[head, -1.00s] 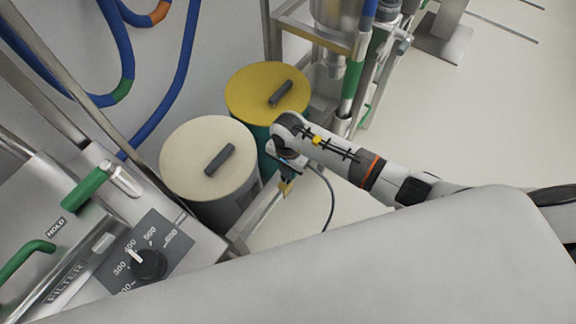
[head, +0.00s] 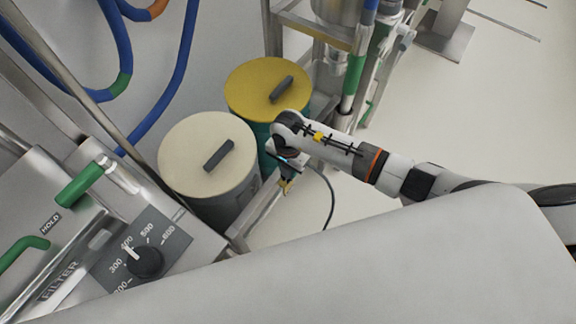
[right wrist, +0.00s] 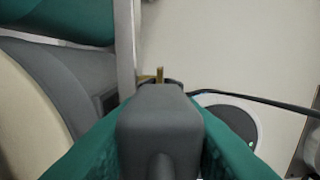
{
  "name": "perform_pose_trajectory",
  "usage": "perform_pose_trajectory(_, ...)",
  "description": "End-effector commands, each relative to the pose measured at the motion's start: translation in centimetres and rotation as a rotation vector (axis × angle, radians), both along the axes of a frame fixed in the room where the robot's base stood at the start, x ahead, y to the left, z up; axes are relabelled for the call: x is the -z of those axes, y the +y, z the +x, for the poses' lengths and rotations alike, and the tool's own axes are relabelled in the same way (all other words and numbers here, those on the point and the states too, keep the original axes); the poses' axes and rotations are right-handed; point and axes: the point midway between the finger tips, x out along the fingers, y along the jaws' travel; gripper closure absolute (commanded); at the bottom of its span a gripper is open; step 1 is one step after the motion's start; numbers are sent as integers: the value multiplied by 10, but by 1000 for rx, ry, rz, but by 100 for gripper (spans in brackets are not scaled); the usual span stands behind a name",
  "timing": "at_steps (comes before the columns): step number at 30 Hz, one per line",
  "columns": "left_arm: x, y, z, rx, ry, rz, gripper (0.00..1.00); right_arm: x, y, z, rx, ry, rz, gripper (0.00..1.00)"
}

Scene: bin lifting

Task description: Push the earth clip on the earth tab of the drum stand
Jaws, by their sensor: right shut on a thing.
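The earth clip (right wrist: 160,120) is a dark grey block in the right wrist view, held between the teal finger pads of my right gripper. A thin dark cable runs off to the right from it. The brass earth tab (right wrist: 160,75) stands just past the clip's front end; I cannot tell whether the clip touches or surrounds it. In the head view my right gripper (head: 286,178) is low beside the drum stand (head: 262,205), with the brass tab (head: 287,188) directly under it. The clip is mostly hidden there. My left gripper is not in view.
A cream-lidded drum (head: 195,175) and a yellow-lidded drum (head: 255,88) stand left of my right gripper. A metal frame with pipes (head: 350,80) rises behind. A panel with a dial (head: 146,262) is at lower left.

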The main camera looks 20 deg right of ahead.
Motion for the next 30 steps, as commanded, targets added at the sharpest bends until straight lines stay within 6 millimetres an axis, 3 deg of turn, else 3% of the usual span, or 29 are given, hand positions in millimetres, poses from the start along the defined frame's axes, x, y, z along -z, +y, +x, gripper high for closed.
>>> perform_pose_trajectory(6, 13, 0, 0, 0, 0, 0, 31, 12, 0, 1, 1, -1, 0, 100)
perform_pose_trajectory(20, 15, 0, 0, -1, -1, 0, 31, 15, 0, 1, 1, -1, 0, 100)
perform_pose_trajectory(30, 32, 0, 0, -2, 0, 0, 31, 32, 0, 1, 1, -1, 1, 100)
